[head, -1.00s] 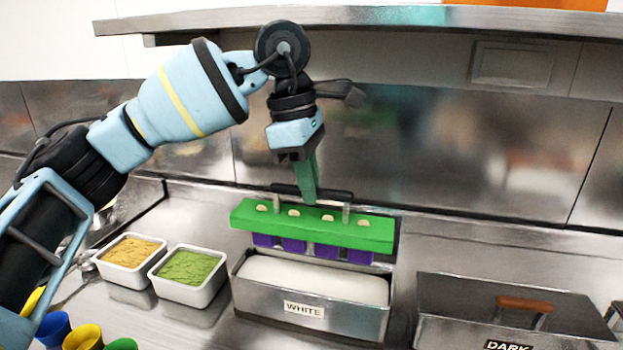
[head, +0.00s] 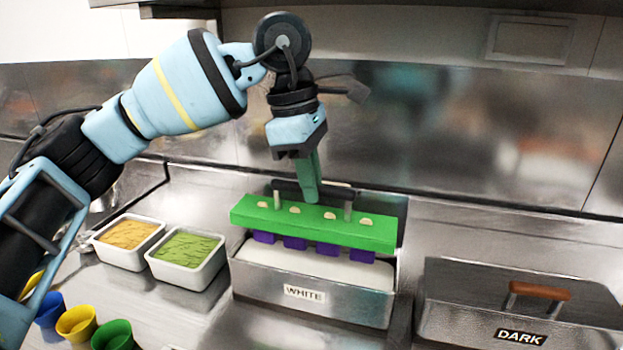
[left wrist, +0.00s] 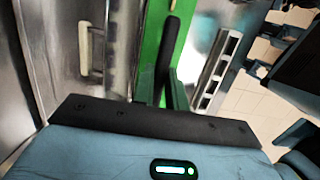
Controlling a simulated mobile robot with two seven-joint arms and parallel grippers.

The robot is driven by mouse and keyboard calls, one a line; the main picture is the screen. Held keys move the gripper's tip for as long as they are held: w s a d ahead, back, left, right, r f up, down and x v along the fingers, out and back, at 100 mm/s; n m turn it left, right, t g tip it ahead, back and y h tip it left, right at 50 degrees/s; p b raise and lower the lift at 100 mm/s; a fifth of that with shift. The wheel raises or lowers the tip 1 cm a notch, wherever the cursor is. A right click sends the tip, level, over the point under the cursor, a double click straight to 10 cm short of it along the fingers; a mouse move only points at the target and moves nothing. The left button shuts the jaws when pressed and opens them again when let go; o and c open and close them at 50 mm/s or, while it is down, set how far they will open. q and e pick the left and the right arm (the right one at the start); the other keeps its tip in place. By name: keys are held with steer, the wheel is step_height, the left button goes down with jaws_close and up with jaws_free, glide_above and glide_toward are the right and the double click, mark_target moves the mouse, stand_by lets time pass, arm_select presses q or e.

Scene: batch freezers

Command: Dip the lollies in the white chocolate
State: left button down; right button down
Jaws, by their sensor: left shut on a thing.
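My left gripper (head: 308,182) is shut on the black handle of the green lolly holder (head: 300,222). It also shows in the left wrist view (left wrist: 150,60). Several purple lollies (head: 296,243) hang in a row under the holder, and their stick ends show on top as pale dots. The holder is level over the steel tub labelled WHITE (head: 345,306), which holds white chocolate (head: 300,262). The lollies' lower ends are at the chocolate surface; how deep they reach cannot be told. My right gripper is not in view.
A closed tub labelled DARK (head: 460,318) with a wooden lid handle stands to the right. White trays of orange topping (head: 128,235) and green topping (head: 187,249) stand to the left. Coloured cups (head: 78,322) are at the front left. A steel wall stands behind.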

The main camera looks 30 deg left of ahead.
mark_target(310, 215)
arm_select(q)
steer(key=shift+f, duration=0.1)
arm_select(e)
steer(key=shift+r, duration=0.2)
arm_select(q)
steer(key=shift+f, duration=0.15)
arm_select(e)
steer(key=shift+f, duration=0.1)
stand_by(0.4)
